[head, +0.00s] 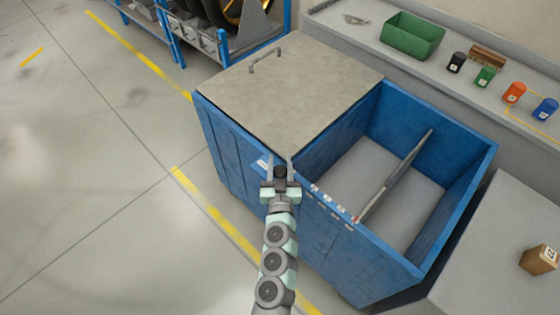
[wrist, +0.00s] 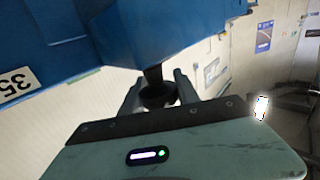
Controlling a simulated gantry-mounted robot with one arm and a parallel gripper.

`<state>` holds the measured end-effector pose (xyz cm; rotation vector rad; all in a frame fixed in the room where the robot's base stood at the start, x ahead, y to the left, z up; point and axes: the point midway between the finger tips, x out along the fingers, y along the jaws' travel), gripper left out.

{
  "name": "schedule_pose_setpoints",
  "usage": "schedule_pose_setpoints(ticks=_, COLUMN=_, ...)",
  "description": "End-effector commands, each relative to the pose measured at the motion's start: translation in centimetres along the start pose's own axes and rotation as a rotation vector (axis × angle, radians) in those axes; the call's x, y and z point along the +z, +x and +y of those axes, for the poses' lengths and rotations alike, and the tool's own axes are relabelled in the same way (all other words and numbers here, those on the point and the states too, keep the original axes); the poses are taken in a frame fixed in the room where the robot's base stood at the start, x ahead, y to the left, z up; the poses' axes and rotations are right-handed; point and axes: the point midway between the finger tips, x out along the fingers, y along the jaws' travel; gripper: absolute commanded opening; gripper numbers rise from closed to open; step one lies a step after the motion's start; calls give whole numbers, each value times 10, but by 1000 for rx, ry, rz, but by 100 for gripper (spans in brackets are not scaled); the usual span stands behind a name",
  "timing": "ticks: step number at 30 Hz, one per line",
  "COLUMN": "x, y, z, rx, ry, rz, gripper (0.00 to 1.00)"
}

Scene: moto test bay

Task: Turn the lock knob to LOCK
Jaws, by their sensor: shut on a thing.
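The black lock knob (head: 280,171) is on the front face of the blue bin, just below the front corner of its lid. In the wrist view the dark knob (wrist: 157,92) stands on a short stem from the blue wall. My gripper (head: 280,164) is shut on the knob, with one grey finger on each side. The gripper (wrist: 158,86) mostly hides the knob, and I cannot read its pointer or any LOCK marking.
The grey lid (head: 290,95) with a bar handle covers the bin's left half. The right half is open with a thin divider (head: 395,175). A bench (head: 365,45) behind holds a green tray (head: 412,35) and several small canisters. Floor at left is clear.

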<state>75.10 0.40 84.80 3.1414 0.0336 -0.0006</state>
Motion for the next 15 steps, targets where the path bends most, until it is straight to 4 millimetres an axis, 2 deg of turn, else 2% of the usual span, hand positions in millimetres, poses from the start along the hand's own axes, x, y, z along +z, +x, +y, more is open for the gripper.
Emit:
schedule_pose_setpoints(ticks=1, x=0, y=0, z=0, rx=0, ry=0, rz=0, gripper=20)
schedule_pose_setpoints(ticks=8, x=0, y=0, z=0, rx=0, ry=0, rz=1, gripper=1)
schedule_pose_setpoints(ticks=15, x=-2, y=0, z=0, rx=10, ry=-1, rz=0, gripper=0)
